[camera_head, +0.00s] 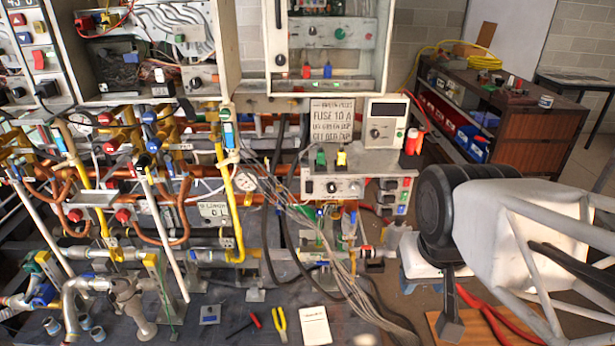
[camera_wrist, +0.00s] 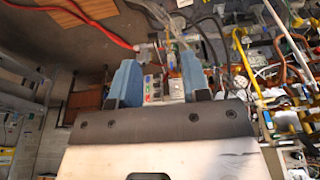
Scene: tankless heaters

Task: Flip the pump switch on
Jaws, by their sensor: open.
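No label that I can read names the pump switch, so I cannot tell which switch it is. A grey control box (camera_head: 358,187) with dark knobs on its front stands right of centre in the head view. Small coloured switches (camera_head: 404,197) line its right side. My gripper (camera_wrist: 160,75) shows in the wrist view with two blue fingers spread apart and nothing held between them. The box's coloured switches (camera_wrist: 150,90) appear beyond the gap between the fingers. In the head view my arm is at the right, and I cannot make out the fingers clearly.
Copper and yellow pipes with valves (camera_head: 125,215) fill the left. Grey cables (camera_head: 335,270) hang below the box. A meter box (camera_head: 386,122) and a sign (camera_head: 331,122) sit above it. A brown cabinet (camera_head: 535,125) stands at the back right. Red cables (camera_head: 490,310) lie on the floor.

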